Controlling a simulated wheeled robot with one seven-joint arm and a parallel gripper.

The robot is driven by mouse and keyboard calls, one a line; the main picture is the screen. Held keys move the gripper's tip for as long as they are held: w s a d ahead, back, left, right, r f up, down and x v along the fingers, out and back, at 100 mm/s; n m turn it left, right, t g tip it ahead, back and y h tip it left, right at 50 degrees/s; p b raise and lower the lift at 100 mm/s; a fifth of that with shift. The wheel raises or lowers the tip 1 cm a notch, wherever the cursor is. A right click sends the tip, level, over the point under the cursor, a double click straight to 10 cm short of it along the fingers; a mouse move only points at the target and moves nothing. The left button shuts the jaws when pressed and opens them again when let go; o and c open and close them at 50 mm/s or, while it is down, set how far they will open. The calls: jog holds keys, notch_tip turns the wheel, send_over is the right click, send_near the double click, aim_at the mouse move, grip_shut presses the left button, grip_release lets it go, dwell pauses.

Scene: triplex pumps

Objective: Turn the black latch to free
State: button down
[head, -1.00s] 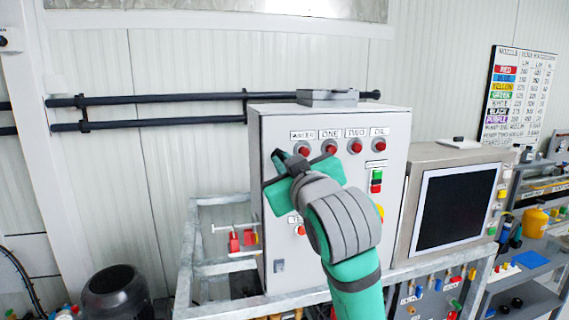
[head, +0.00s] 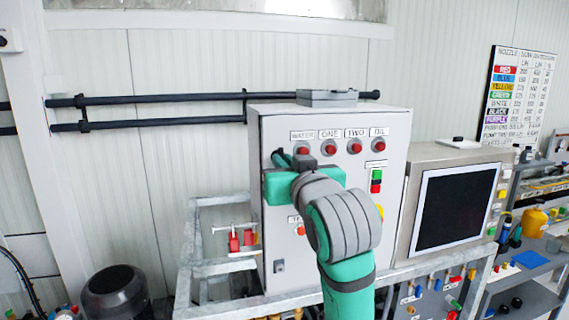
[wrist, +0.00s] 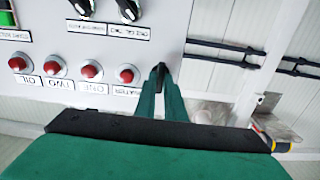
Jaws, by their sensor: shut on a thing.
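The grey control cabinet (head: 335,125) carries the black latch (wrist: 161,69) near its edge, beside the red WATER light. In the wrist view, my gripper (wrist: 161,80) has its two green fingers closed together on the latch; only a small dark part of it shows between the tips. In the head view, my gripper (head: 284,158) reaches the cabinet's upper left, and its green body hides most of the latch. The gripper body sits roughly level there.
A row of red lights (head: 354,146) labelled WATER, ONE, TWO and OIL is close to my gripper. A dark screen (head: 455,205) stands to the right. Black pipes (head: 170,97) run along the wall at left. A metal frame (head: 185,245) surrounds the cabinet's lower left.

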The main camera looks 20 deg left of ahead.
jog(key=shift+w+f, duration=0.15)
jog(key=shift+f, duration=0.1)
jog(key=c, duration=1.9)
grip_release()
jog(key=shift+o, duration=0.3)
jog(key=shift+r, duration=0.1)
jog(key=v, duration=1)
jog(key=shift+s+d, duration=0.3)
jog(key=shift+s, duration=0.1)
